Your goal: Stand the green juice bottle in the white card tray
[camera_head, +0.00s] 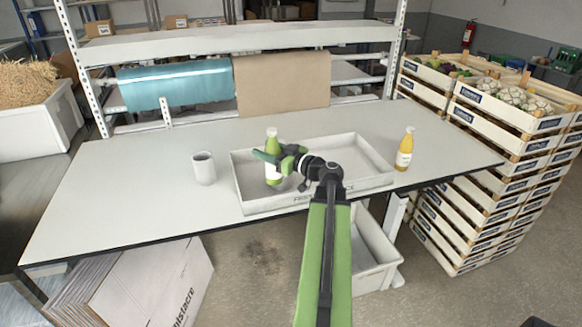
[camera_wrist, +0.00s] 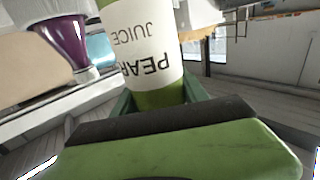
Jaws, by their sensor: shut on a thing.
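The green juice bottle (camera_head: 272,147) is upright, with a white label, within the outline of the white card tray (camera_head: 358,186) at its left part. I cannot tell whether its base touches the tray floor. My gripper (camera_head: 272,156) is shut on the bottle around its middle, coming from the right. In the wrist view the bottle (camera_wrist: 148,45) stands between the green jaws (camera_wrist: 160,98), its label reading "PEAR JUICE" upside down. Its top is out of that view. The tray is otherwise empty.
A white cup (camera_head: 203,168) stands left of the tray on the table (camera_head: 130,190). A yellow-orange bottle (camera_head: 404,150) stands right of the tray. Blue (camera_head: 175,85) and brown (camera_head: 283,80) rolls hang behind. Stacked crates (camera_head: 480,160) stand at the right. The table's left side is clear.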

